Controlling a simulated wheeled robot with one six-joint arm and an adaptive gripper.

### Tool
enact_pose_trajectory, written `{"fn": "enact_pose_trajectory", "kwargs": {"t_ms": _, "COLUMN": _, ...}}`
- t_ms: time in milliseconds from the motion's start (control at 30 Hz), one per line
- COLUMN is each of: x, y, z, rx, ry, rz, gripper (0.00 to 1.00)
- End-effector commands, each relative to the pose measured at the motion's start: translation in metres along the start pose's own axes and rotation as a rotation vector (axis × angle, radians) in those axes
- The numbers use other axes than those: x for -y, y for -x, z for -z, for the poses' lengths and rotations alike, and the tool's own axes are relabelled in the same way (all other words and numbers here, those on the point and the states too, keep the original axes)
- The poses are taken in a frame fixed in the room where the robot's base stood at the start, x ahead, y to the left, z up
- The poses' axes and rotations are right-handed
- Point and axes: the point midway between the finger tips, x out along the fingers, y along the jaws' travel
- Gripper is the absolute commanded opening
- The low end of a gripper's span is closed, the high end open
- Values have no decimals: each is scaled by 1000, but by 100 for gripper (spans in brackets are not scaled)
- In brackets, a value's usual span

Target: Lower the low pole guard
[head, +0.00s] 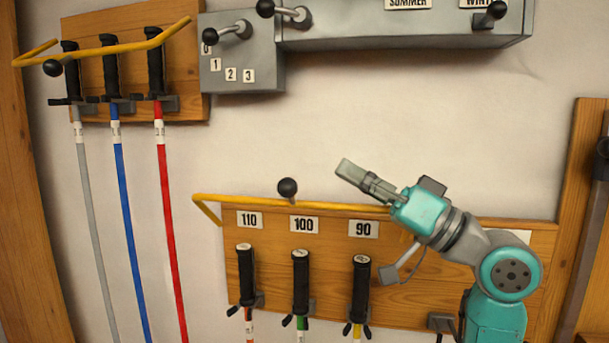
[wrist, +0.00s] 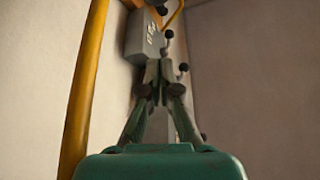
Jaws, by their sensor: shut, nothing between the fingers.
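The low pole guard (head: 240,200) is a yellow bar with a black ball knob (head: 288,187). It runs above the 110, 100 and 90 labels on the lower wooden board, above the pole handles. Its right part is hidden behind my arm. My gripper (head: 345,168) is shut and empty, pointing up and left, to the right of the knob and apart from it. In the wrist view the fingers (wrist: 165,68) are together, and a yellow bar (wrist: 85,90), likely this guard, passes close on the left.
Several black-handled poles (head: 301,275) hang on the lower board (head: 510,260). An upper yellow guard (head: 100,50) crosses grey, blue and red poles at upper left. A grey lever box (head: 242,78) is above. The wall between is clear.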

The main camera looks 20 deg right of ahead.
Motion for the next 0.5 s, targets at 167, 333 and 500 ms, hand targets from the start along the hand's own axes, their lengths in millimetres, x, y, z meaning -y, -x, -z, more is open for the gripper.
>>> {"fn": "enact_pose_trajectory", "kwargs": {"t_ms": 167, "x": 2, "y": -34, "z": 0, "rx": 2, "ry": -1, "rz": 4, "gripper": 0}}
{"fn": "enact_pose_trajectory", "kwargs": {"t_ms": 333, "x": 1, "y": -61, "z": 0, "rx": 1, "ry": -1, "rz": 3, "gripper": 0}}
{"fn": "enact_pose_trajectory", "kwargs": {"t_ms": 500, "x": 0, "y": -73, "z": -8, "rx": 1, "ry": -3, "rz": 0, "gripper": 0}}
